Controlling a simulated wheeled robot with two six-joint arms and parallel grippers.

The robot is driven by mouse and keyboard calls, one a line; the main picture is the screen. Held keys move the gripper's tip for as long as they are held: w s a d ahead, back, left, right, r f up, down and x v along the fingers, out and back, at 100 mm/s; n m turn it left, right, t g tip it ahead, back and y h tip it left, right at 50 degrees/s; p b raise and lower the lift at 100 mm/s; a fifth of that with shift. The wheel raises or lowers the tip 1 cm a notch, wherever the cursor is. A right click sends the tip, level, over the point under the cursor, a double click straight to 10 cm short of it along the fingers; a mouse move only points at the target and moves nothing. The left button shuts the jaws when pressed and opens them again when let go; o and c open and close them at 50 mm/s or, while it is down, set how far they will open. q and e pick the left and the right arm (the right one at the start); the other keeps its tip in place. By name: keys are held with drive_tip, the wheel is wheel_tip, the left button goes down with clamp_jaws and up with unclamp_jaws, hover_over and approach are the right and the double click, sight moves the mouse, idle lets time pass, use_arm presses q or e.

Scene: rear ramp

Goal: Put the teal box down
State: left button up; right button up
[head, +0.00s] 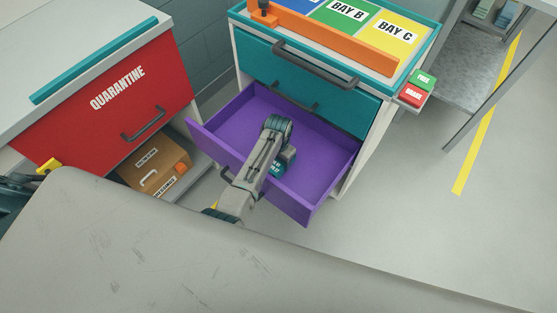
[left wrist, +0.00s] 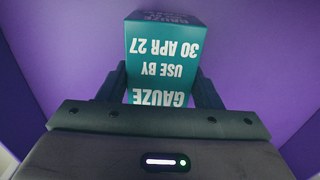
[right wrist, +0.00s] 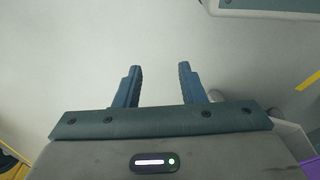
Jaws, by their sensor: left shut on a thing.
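The teal box (left wrist: 163,55) is held between the two fingers of my left gripper (left wrist: 162,85) in the left wrist view. Its white print reads GAUZE, USE BY 30 APR 27, upside down in that view. In the head view, my left arm reaches into the open purple drawer (head: 225,123), and a small part of the teal box (head: 276,169) shows beside the gripper. The arm hides most of the box there. I cannot tell whether the box touches the drawer floor. My right gripper (right wrist: 161,85) is open and empty above the grey floor in the right wrist view.
The drawer's right part is bare. Above it is a shut teal drawer (head: 265,60), under a top with coloured bays (head: 348,15). A red QUARANTINE cabinet (head: 115,95) stands left, with a cardboard box (head: 155,170) below. Green and red blocks (head: 413,95) sit at the unit's right.

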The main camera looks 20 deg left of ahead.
use_arm(q)
drive_tip(key=shift+f, duration=0.1)
drive_tip(key=o, duration=1.1)
use_arm(e)
drive_tip(key=shift+r, duration=0.1)
use_arm(q)
wheel_tip(320, 180, up, 12)
drive_tip(key=shift+r+p, duration=0.15)
drive_tip(key=shift+p, duration=0.7)
use_arm(e)
drive_tip(key=f, duration=0.1)
drive_tip(key=s+f, duration=0.1)
drive_tip(key=f, duration=0.1)
drive_tip(key=s+f, duration=0.1)
drive_tip(key=shift+s+d+f, duration=0.15)
drive_tip(key=shift+d+f, duration=0.1)
drive_tip(key=shift+f, duration=0.15)
